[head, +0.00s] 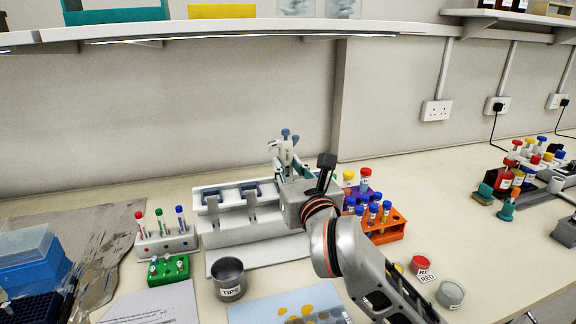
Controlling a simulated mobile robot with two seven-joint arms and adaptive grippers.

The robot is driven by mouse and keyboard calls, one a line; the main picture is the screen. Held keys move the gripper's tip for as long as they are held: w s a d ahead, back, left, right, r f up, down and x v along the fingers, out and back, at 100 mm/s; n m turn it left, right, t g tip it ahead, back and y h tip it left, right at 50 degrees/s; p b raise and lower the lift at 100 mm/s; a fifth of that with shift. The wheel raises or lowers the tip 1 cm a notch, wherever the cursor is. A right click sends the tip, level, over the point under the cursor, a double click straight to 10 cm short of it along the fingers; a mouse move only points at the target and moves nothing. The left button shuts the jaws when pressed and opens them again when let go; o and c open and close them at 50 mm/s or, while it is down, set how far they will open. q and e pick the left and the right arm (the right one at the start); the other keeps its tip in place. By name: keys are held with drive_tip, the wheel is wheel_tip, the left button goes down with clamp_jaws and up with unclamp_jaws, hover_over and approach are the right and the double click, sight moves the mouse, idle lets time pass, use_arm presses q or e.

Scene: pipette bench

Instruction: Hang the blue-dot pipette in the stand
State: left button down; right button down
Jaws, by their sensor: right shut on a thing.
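My right gripper (290,172) is shut on an upright pipette (286,143) with a blue-grey top, and holds it at the right end of the white stand. A blue dot on it cannot be made out. The pipette's lower part is hidden by the gripper and arm. The white pipette stand (232,236) stands at the middle of the bench, with several dark blue-grey holders along its top bar. I cannot tell whether the pipette touches the stand. My left gripper is not in view.
A white rack (167,243) with green, red and blue capped tubes and a green block (168,270) are left of the stand. A metal TIPS cup (229,280) is in front. An orange tube rack (388,232) is close right of my gripper. A shelf (230,30) runs above.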

drive_tip(key=shift+f, duration=0.1)
drive_tip(key=c, duration=1.7)
unclamp_jaws()
drive_tip(key=v, duration=1.2)
